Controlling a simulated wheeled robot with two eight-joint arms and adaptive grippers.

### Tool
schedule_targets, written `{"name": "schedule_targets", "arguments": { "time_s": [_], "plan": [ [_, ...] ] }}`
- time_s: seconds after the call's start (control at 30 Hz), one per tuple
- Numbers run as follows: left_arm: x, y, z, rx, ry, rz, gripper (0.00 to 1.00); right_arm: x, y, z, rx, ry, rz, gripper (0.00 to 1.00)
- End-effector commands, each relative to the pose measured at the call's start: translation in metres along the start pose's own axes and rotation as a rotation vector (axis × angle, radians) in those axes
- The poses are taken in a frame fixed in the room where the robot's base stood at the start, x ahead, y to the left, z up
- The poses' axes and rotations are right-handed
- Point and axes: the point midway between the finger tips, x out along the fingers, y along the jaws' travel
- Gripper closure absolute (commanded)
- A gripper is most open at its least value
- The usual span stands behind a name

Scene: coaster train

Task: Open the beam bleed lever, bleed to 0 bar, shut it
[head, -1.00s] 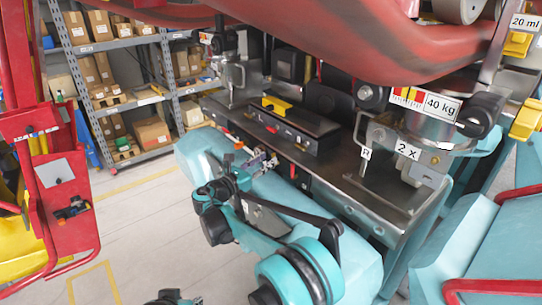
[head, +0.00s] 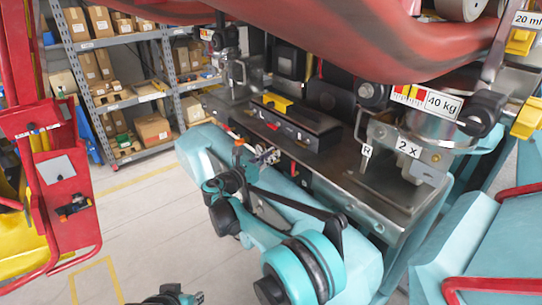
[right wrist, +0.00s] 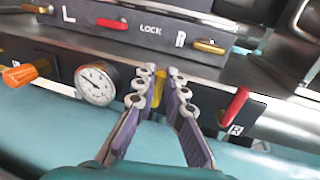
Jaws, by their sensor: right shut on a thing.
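The control panel (right wrist: 65,78) on the front of the beam shows in the right wrist view. A round white gauge (right wrist: 97,84) sits on it, its needle too small to read surely. Just right of the gauge is a small yellow lever (right wrist: 158,88), partly hidden by my fingers. My right gripper (right wrist: 160,82) is shut on this lever. In the head view my right gripper (head: 269,156) is at the beam's front edge and hides the gauge and lever. A dark teal part at the bottom edge may be my left gripper (head: 170,296); its jaws are unclear.
An orange knob (right wrist: 27,72) is left of the gauge and a red lever (right wrist: 235,106) marked R is at right. Above is a black block (right wrist: 140,28) marked L, LOCK, R. Red bodywork (head: 340,35) hangs overhead. A red cart (head: 60,190) stands left.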

Motion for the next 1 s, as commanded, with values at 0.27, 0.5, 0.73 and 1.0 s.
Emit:
{"name": "schedule_targets", "arguments": {
  "time_s": [0.27, 0.5, 0.73, 1.0],
  "plan": [
    [0.017, 0.0, 0.012, 0.0, 0.0, 0.0, 0.68, -0.001, -0.005, -0.004, 0.127, -0.026, 0.0, 1.0],
    [0.034, 0.0, 0.024, 0.0, 0.0, 0.0, 0.68, -0.003, -0.012, -0.007, 0.306, -0.062, 0.001, 1.0],
    [0.046, 0.0, 0.033, 0.0, 0.0, 0.0, 0.68, -0.004, -0.018, -0.009, 0.457, -0.092, 0.0, 1.0],
    [0.053, 0.0, 0.038, 0.0, 0.0, 0.0, 0.68, -0.004, -0.021, -0.01, 0.564, -0.111, 0.0, 1.0]
  ]
}}
